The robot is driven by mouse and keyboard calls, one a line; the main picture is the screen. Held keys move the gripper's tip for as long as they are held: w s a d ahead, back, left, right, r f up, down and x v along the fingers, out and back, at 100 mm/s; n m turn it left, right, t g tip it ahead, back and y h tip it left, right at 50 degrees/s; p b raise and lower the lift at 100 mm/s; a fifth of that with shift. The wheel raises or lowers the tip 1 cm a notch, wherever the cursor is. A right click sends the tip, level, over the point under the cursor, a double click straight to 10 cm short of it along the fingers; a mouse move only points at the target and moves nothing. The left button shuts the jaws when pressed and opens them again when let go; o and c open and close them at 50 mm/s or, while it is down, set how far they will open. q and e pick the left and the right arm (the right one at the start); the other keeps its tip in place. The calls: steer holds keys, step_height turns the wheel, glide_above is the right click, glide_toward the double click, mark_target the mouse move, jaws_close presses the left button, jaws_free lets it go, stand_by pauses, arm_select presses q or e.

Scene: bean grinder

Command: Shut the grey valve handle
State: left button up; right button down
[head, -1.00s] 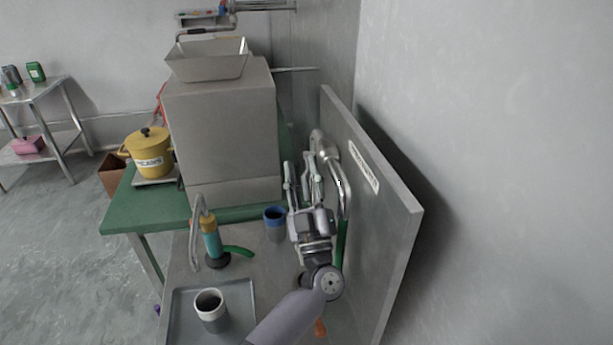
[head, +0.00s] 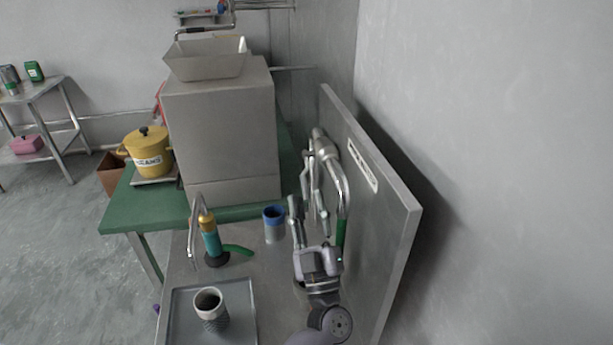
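A metal valve body (head: 323,146) is mounted on the grey upright panel (head: 385,205) at the right. A bright bent pipe (head: 339,185) runs down from it to a green section (head: 340,232). Slim grey parts hang below the valve body, overlapping my fingers; I cannot clearly make out the grey handle or its position. I see nothing clearly held, and contact cannot be told. My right gripper is out of view.
A blue-rimmed cup (head: 274,224) stands just left of my gripper. A teal and gold tool (head: 211,236) and a grey tray (head: 247,312) with a dark-filled cup (head: 211,312) are further left. A big grey machine (head: 222,130) and yellow pot (head: 148,152) are behind.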

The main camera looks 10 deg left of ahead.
arm_select(q)
steer(key=shift+c, duration=0.4)
steer(key=s+r+m+p, duration=0.1)
steer(key=s+p, duration=0.1)
steer(key=s, duration=0.2)
steer(key=s+d+r+m+g+h+p, duration=0.1)
steer(key=s+m+p, duration=0.1)
steer(key=s, duration=0.2)
steer(key=s+d+r+m+p, duration=0.1)
steer(key=s+m+p, duration=0.1)
steer(key=s, duration=0.2)
steer(key=shift+d+r+g+h+p, duration=0.1)
steer(key=shift+r+g+h+p, duration=0.3)
jaws_close()
step_height(320, 180, up, 4)
steer(key=p, duration=0.4)
glide_above(308, 193)
steer(key=s, duration=0.5)
steer(key=w+f, duration=0.2)
steer(key=f, duration=0.1)
steer(key=shift+d, duration=0.15)
steer(key=shift+w+f, duration=0.25)
steer(key=shift+f, duration=0.05)
